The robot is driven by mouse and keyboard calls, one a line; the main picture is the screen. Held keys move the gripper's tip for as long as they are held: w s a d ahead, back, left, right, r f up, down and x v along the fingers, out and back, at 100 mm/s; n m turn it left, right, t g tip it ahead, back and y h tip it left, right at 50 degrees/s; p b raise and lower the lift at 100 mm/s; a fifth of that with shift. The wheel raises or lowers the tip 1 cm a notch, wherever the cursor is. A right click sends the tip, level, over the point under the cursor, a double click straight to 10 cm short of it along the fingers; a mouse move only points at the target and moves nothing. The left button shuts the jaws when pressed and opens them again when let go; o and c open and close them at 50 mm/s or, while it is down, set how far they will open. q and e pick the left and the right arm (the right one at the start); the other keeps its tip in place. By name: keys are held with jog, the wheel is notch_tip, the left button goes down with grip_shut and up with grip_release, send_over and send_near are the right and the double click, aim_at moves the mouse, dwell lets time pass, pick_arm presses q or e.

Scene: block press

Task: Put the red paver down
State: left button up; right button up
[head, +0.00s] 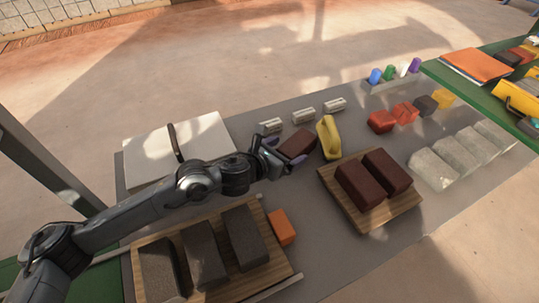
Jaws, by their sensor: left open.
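A dark red paver (297,143) lies at the middle of the grey table, right at the fingertips of my left gripper (284,153). The gripper is open, with one finger on each side of the paver's near end. Whether the fingers touch it cannot be told. The paver seems to rest on the table, though its underside is hidden. Two more dark red pavers (359,186) (387,172) lie side by side on a wooden board (372,221) to the right. My right gripper is not in view.
A yellow object (328,138) stands close to the paver's right. Small pale blocks (303,115) lie behind it. An orange block (281,228) and a board (272,276) with three dark grey pavers (245,236) are nearer. Red blocks (381,121) and pale grey pavers (433,169) are right.

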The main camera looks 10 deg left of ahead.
pick_arm(q)
jog(key=p+v, duration=0.1)
jog(key=v, duration=0.5)
jog(key=shift+r, duration=0.1)
pick_arm(e)
jog(key=shift+r, duration=0.9)
pick_arm(q)
jog(key=shift+p+v, duration=0.3)
jog(key=shift+v, duration=0.7)
pick_arm(e)
jog(key=shift+o, duration=1)
jog(key=shift+r, duration=0.15)
pick_arm(q)
jog(key=shift+d, duration=0.1)
jog(key=shift+o, duration=0.6)
pick_arm(e)
jog(key=shift+r, duration=0.1)
